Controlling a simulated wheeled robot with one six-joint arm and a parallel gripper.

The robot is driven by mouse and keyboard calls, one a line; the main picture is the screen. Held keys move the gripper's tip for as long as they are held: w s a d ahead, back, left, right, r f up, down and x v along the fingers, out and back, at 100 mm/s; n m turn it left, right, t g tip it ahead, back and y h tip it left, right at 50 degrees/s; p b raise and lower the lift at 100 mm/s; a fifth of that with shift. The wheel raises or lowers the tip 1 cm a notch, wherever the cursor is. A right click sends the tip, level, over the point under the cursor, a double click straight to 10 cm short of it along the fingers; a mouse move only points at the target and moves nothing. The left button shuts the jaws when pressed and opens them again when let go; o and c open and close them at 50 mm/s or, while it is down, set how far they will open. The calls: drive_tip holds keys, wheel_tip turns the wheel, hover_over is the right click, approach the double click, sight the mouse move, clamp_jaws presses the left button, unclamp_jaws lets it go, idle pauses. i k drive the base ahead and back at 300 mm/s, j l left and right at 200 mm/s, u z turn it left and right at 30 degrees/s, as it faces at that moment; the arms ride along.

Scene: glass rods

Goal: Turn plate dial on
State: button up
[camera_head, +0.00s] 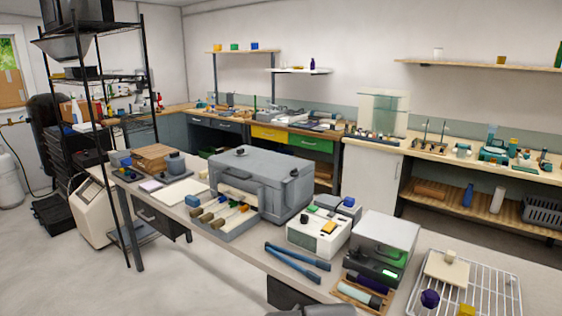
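No part is clearly readable as the plate dial. A white boxy device (304,239) stands on the near bench, with small green and yellow things on top and a small round knob-like detail (320,241) on its front. Right of it is a grey box device (388,232) with a lit green spot (389,273) low on its dark front. A cream plate (440,272) with a small block on it lies on a wire rack. My gripper's fingers are not in view; only a dark grey part, probably of my arm, shows at the bottom edge.
Blue tongs (290,263) lie left of the grey device. A wooden tray (350,295) with dark and pale cylinders sits before it. A large grey case (290,190) stands farther left. A black shelf rack (104,120) rises at the left. The bench between case and tongs has some free room.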

sight(356, 254)
drive_tip(key=j, duration=0.15)
drive_tip(key=i+z, duration=0.15)
drive_tip(key=i, duration=1)
